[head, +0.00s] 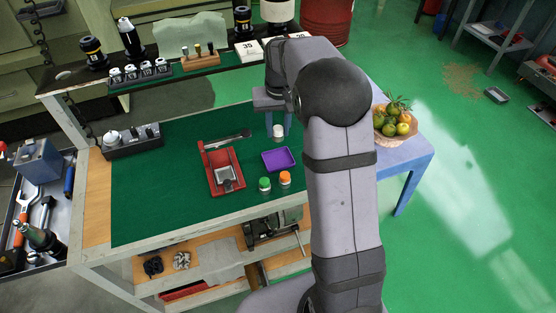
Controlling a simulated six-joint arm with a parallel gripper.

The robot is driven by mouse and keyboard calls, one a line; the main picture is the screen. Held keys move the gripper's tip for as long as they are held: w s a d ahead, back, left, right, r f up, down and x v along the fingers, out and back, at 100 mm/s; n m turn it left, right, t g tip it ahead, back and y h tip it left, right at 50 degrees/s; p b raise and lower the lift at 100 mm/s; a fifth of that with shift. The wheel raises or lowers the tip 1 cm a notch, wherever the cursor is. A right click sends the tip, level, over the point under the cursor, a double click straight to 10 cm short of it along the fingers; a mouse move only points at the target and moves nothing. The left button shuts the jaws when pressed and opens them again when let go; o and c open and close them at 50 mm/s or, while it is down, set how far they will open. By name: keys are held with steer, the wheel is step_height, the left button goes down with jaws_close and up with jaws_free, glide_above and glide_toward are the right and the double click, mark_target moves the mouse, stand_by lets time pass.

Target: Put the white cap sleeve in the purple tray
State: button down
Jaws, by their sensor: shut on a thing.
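My gripper (278,124) points down over the green mat, at the far side of the purple tray. It is shut on the small white cap sleeve (278,132), which shows between and just below the blue-grey fingers. I cannot tell how high the sleeve is above the mat. The shallow purple tray (279,159) lies flat on the mat, nearer than the gripper, and looks empty. My arm covers the area to the right of the tray.
Green-capped (265,184) and orange-capped (285,179) bottles stand just in front of the tray. A red tool with a long handle (224,173) lies to its left. A fruit basket (393,131) is right of my arm. The left mat is mostly clear.

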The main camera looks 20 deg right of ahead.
steer(key=shift+f+p, duration=1.55)
steer(key=shift+f, duration=3.45)
steer(key=shift+f, duration=0.2)
steer(key=c, duration=1.4)
jaws_free()
steer(key=shift+r, duration=0.1)
steer(key=r+b, duration=0.1)
steer(key=r, duration=0.3)
steer(key=s+r+b, duration=0.1)
steer(key=r, duration=0.3)
steer(key=r+b, duration=0.1)
steer(key=r, duration=0.3)
steer(key=shift+s+a+r, duration=0.1)
steer(key=shift+s+a, duration=0.1)
steer(key=shift+s, duration=0.1)
